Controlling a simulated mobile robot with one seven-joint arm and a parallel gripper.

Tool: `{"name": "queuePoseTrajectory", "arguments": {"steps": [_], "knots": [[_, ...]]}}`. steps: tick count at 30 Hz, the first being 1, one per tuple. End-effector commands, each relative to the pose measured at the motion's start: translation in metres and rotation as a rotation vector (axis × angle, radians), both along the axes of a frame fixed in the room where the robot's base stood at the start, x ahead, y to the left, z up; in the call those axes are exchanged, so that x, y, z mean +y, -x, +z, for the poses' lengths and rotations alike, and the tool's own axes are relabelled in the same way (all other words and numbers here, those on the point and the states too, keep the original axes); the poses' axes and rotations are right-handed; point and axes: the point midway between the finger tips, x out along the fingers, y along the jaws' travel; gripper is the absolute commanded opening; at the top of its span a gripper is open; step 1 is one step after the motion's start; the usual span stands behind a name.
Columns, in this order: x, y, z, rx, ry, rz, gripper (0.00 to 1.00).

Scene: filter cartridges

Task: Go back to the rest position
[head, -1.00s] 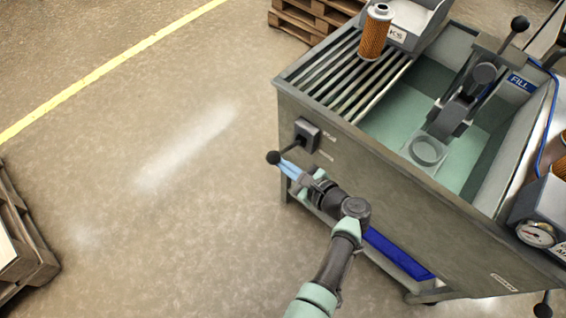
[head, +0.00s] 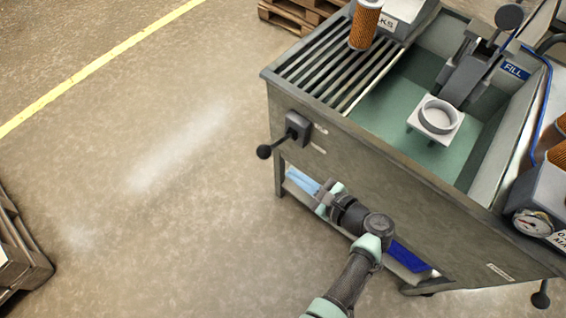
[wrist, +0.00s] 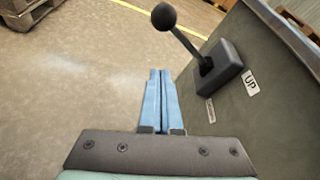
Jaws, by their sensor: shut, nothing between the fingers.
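My gripper (head: 291,175) is in front of the grey wash bench (head: 400,165), below and apart from the lever. In the wrist view its two blue fingers (wrist: 158,90) are shut together with nothing between them. The lever (head: 280,141) on the bench's front has a black ball knob and a dark box, and it angles down to the left. It also shows in the wrist view (wrist: 185,40), ahead and right of the fingertips, beside an "UP" label.
An orange filter cartridge (head: 366,24) stands on the slatted rack (head: 320,70). A pale ring-shaped holder (head: 437,117) sits in the green basin. A pressure gauge (head: 533,223) is at right. Pallets (head: 20,245) lie at the left edge. The floor between is clear.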

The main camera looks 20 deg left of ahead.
Motion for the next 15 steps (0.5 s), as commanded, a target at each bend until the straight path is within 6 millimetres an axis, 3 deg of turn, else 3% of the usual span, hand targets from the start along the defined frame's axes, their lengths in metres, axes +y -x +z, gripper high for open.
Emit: {"name": "queuePoseTrajectory", "arguments": {"steps": [6, 15], "knots": [[-0.022, 0.010, 0.009, 0.001, 0.001, -0.001, 0.00], [-0.024, 0.012, 0.010, 0.001, 0.001, 0.001, 0.00]]}}
